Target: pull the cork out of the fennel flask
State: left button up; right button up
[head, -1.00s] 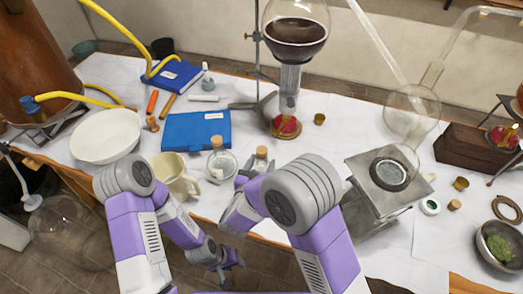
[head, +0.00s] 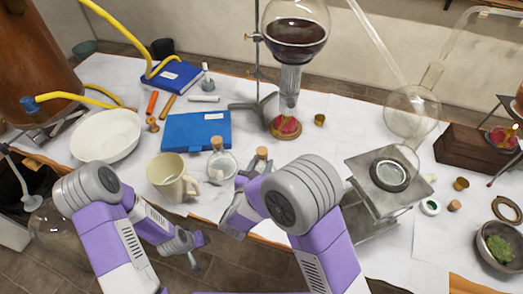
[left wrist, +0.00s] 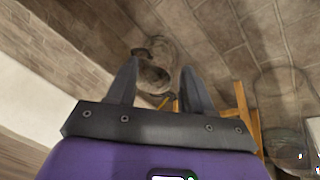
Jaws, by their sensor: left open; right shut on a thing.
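A corked flask stands near the table's front edge; its cork (head: 262,152) shows above my right gripper (head: 250,173). My right gripper is shut on this flask, whose body is mostly hidden by my right arm. A second corked clear flask (head: 221,168) with a pale label stands just left of it, its cork (head: 216,143) in place. I cannot read which one is fennel. My left gripper (head: 194,247) is low in front of the table, apart from both flasks. In the left wrist view its fingers (left wrist: 160,88) are spread and empty, facing the floor.
A cream mug (head: 172,178) stands left of the flasks, with a blue book (head: 190,132) behind. A retort stand with a large round flask (head: 296,28) rises behind. A metal stand (head: 365,208) is close on the right. A white bowl (head: 105,137) lies at left.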

pick_arm(q)
jog(key=w+a+r+m+t+y, duration=0.15)
jog(key=a+r, duration=0.25)
jog(key=a, duration=0.5)
jog(key=w+a+r+m+t+y, duration=0.1)
jog(key=w+a+r+y, duration=0.2)
jog(key=a+r, duration=0.35)
jog(key=w+a+r+m+t+y, duration=0.1)
jog(key=w+a+r+t+y, duration=0.1)
jog(key=a, duration=0.9)
jog(key=w+a+r+m+t, duration=0.1)
jog(key=w+a+r, duration=0.35)
jog(key=r, duration=0.55)
jog(key=w+d+r+m+h, duration=0.2)
jog(key=w+d+r+h, duration=0.1)
jog(key=w+d+r, duration=0.85)
jog(key=w+d+r+m+g+h, duration=0.1)
jog(key=d+r+h, duration=0.1)
jog(key=d+r, duration=0.8)
jog(key=w+d+r+m+g+h, duration=0.1)
jog(key=d+r, duration=0.5)
jog(key=d, duration=0.8)
jog(key=n+g, duration=0.1)
jog(key=g, duration=0.5)
send_over(262, 150)
notch_tip(262, 150, down, 7)
jog(key=shift+s+f+t+y, duration=0.15)
jog(key=shift+t+y, duration=0.1)
jog(key=shift+y, duration=0.1)
jog(key=shift+f, duration=4.15)
